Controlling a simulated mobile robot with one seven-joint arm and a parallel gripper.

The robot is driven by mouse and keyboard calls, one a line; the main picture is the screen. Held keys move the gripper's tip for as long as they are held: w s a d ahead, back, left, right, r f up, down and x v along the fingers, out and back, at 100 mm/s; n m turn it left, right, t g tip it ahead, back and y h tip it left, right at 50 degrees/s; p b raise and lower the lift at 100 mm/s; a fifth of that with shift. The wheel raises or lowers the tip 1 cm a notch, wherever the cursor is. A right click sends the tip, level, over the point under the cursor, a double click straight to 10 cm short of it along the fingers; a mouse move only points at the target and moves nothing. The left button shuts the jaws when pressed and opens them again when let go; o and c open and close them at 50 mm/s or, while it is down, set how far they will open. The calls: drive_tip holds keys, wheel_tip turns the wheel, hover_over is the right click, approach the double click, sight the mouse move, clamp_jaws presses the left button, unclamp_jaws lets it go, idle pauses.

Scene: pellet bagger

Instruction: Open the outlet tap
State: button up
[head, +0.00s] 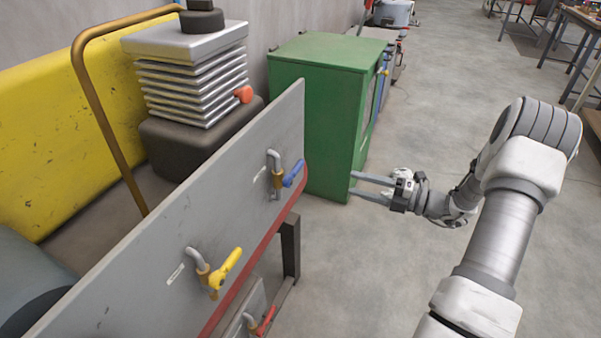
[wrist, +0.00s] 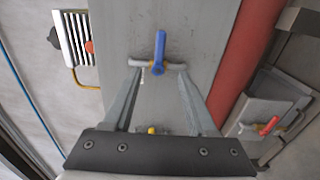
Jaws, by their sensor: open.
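A tap with a blue handle (head: 293,174) is on the upper part of a grey panel (head: 235,190). A tap with a yellow handle (head: 230,266) is nearer on the panel, and a red-handled tap (head: 266,320) sits lower down. I cannot read which is the outlet tap. My gripper (head: 352,184) is open and empty, off to the right of the panel. In the wrist view its fingertips (wrist: 159,68) point at the panel, with the blue handle (wrist: 159,45) in line between and just beyond them. The yellow handle (wrist: 151,130) is mostly hidden by my gripper there.
A green cabinet (head: 313,75) stands behind the panel's far end. A bellows-like stack (head: 190,85) and a bent brown pipe (head: 105,120) are behind the panel. A red strip (head: 255,255) runs along the panel's lower edge.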

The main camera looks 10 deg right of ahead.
sight(301, 168)
drive_tip(key=b+x, duration=0.4)
drive_tip(key=x, duration=1.3)
drive_tip(key=shift+w+f+b, duration=0.15)
drive_tip(key=shift+b, duration=0.25)
clamp_jaws()
idle(0.6)
